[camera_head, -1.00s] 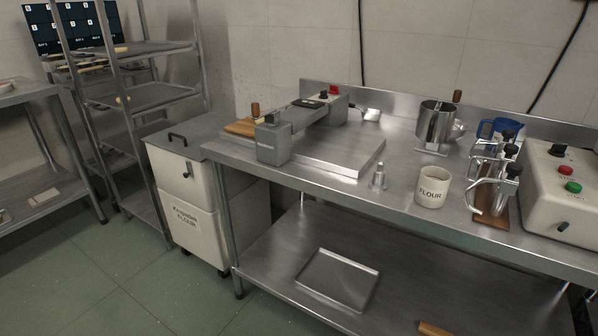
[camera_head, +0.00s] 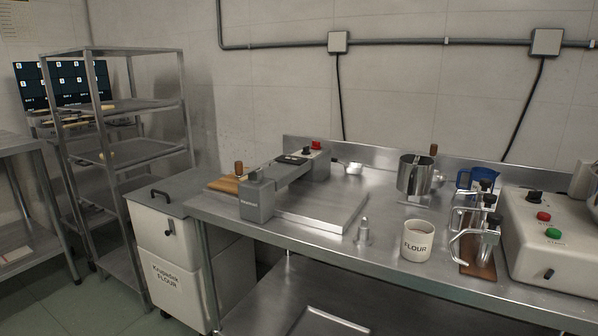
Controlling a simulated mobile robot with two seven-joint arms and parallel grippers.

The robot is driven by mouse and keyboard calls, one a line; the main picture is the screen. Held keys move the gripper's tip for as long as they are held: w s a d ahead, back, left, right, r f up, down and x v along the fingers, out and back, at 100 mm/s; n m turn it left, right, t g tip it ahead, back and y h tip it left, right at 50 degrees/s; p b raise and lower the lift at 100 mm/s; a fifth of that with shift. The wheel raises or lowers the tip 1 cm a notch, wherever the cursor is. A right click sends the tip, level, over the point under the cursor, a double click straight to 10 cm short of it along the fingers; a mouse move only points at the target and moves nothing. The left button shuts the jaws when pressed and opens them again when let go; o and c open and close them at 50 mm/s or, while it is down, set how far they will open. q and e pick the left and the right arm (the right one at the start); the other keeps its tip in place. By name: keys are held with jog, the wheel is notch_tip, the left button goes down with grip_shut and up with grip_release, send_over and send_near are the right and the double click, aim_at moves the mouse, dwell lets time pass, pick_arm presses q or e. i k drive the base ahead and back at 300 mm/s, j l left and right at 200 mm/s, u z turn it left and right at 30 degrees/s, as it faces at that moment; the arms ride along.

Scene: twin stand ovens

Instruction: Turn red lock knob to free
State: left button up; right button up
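A small red knob or button (camera_head: 316,145) sits on top of the rear block of a grey press-like machine (camera_head: 257,200) on the steel table. A black knob (camera_head: 307,152) is beside it. Another red button (camera_head: 543,216) is on the front of a white control box (camera_head: 560,250) at the right, with a green button (camera_head: 553,233) below it. No label or turn mark on the red knob is readable, and its setting cannot be told. Neither of my grippers is in view.
The steel table (camera_head: 390,258) holds a flour mug (camera_head: 417,241), a metal pot (camera_head: 414,176), a blue jug (camera_head: 477,180) and a rack of clamp-like tools (camera_head: 478,268). A flour bin (camera_head: 170,270) and a shelf rack (camera_head: 125,157) stand at the left.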

aim_at(316, 145)
jog(key=i+j, duration=0.25)
jog(key=i, duration=0.15)
jog(key=i+j, duration=0.2)
jog(key=i, duration=0.2)
jog(key=i+j+z, duration=0.1)
jog(key=i+j, duration=0.15)
jog(key=i, duration=0.15)
